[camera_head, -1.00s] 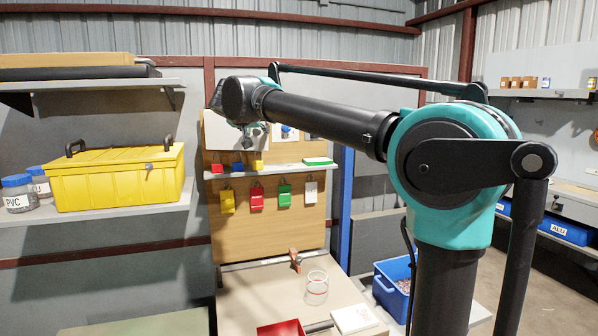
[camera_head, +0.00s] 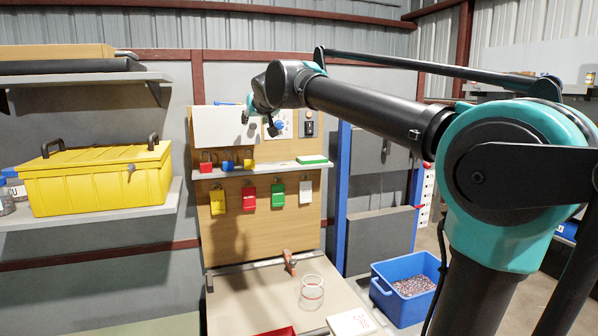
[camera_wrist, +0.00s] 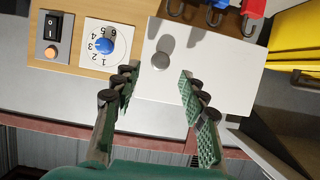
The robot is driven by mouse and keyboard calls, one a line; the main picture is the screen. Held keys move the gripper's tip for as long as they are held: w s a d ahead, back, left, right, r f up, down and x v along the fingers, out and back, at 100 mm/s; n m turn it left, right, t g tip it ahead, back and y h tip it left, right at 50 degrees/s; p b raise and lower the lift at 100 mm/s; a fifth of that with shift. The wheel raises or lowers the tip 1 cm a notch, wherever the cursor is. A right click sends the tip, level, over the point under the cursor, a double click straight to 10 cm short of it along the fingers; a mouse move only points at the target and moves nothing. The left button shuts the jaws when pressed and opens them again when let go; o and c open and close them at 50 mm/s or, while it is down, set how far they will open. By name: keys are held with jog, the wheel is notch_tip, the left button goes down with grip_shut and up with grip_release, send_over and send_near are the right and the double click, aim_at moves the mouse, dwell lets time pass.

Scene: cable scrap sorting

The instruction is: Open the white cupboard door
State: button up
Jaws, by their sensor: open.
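The white cupboard door (camera_head: 222,127) is a flat white panel on the upper left of the wooden board. It looks shut. In the wrist view the white door (camera_wrist: 215,62) fills the middle right and carries a round grey knob (camera_wrist: 161,60). My gripper (camera_wrist: 158,82) is open and empty. Its two green padded fingers point at the door, with the knob just beyond and between the fingertips. I cannot tell the depth gap to the knob. In the head view my gripper (camera_head: 260,123) is in front of the door's right edge, and the knob cannot be made out there.
A dial (camera_wrist: 103,45) and a switch plate (camera_wrist: 51,28) sit beside the door. Coloured padlocks (camera_head: 228,165) stand on a shelf below it, with coloured tags (camera_head: 249,198) hanging under. A yellow toolbox (camera_head: 100,180) is on the left shelf; a blue bin (camera_head: 405,288) is lower right.

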jog(key=v, duration=1.3)
jog(key=w+d+f+g+h, duration=0.1)
jog(key=d+f, duration=0.3)
jog(key=f, duration=0.5)
jog(key=w+d+f+m+g+h, duration=0.1)
jog(key=d+f+h, duration=0.1)
jog(key=d+f, duration=0.3)
jog(key=shift+d+f+m, duration=0.2)
jog(key=shift+f+m, duration=0.1)
jog(key=shift+f, duration=2.1)
jog(key=n+t+y, duration=0.2)
jog(key=y, duration=0.1)
send_near(253, 124)
jog(key=x, duration=0.9)
jog(key=shift+w+f, duration=0.1)
jog(key=shift+w, duration=0.05)
grip_shut()
